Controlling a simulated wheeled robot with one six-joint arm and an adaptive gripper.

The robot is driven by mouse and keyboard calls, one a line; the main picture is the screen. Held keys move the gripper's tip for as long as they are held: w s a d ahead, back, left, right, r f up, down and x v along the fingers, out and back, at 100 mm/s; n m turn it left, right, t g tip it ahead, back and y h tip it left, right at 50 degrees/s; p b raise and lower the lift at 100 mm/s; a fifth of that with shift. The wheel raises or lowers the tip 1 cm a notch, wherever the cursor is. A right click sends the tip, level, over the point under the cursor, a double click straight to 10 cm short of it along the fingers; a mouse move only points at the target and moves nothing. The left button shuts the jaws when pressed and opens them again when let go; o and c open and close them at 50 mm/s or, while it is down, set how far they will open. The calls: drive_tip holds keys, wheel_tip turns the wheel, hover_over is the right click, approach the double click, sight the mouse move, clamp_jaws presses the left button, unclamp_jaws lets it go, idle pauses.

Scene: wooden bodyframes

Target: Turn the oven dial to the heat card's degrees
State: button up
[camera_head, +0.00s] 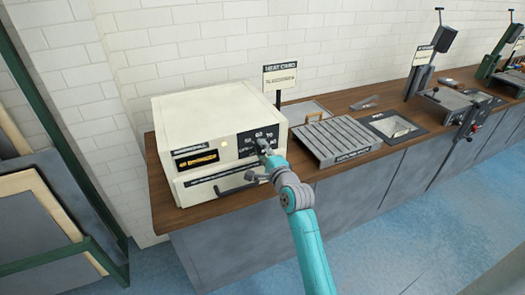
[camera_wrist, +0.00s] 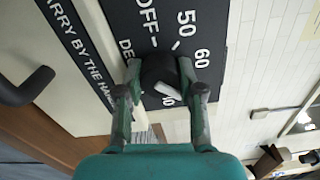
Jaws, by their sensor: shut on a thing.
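The oven (camera_head: 215,105) is a cream box on the bench in the head view. Its black dial panel (camera_head: 246,139) is at the front right. In the wrist view my gripper (camera_wrist: 160,72) is shut on the dark dial (camera_wrist: 158,68), one finger on each side. A pale pointer mark (camera_wrist: 174,90) shows on the dial. OFF, 50 and 60 are legible around it; another number is partly hidden by the dial and fingers. The heat card (camera_head: 279,76) stands on a post behind the oven; its degrees are too small to read. In the head view my gripper (camera_head: 264,147) partly covers the dial.
A dark oven handle (camera_head: 237,185) sits below the dial, close to my arm; it also shows in the wrist view (camera_wrist: 25,88). A ribbed grey rack (camera_head: 335,137) lies right of the oven. A green frame with boards (camera_head: 60,215) stands at the left. Blue floor is clear in front.

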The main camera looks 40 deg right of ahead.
drive_tip(key=shift+f, duration=0.1)
drive_tip(key=o, duration=0.9)
drive_tip(key=shift+c, duration=0.2)
